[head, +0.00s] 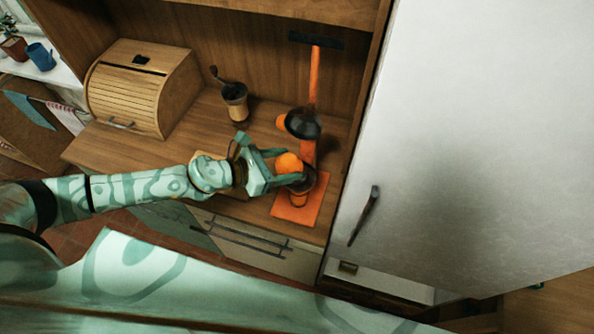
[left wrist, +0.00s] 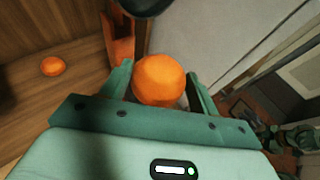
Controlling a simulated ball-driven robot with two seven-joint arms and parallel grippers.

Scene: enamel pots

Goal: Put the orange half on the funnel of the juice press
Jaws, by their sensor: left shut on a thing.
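My left gripper (head: 291,166) is shut on an orange half (head: 288,161). In the left wrist view the orange half (left wrist: 158,80) sits between the two fingers, its rounded skin toward the camera. The juice press has an orange base plate (head: 284,212), an orange column (head: 315,75) and a dark press head (head: 303,124). Its dark funnel (head: 309,181) is partly hidden by the gripper's finger. The held half appears at the funnel's upper left; I cannot tell whether they touch. My right gripper is not in view.
A coffee grinder (head: 235,98) and a wooden bread box (head: 143,85) stand further left. A large white door (head: 470,120) closes off the right side.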

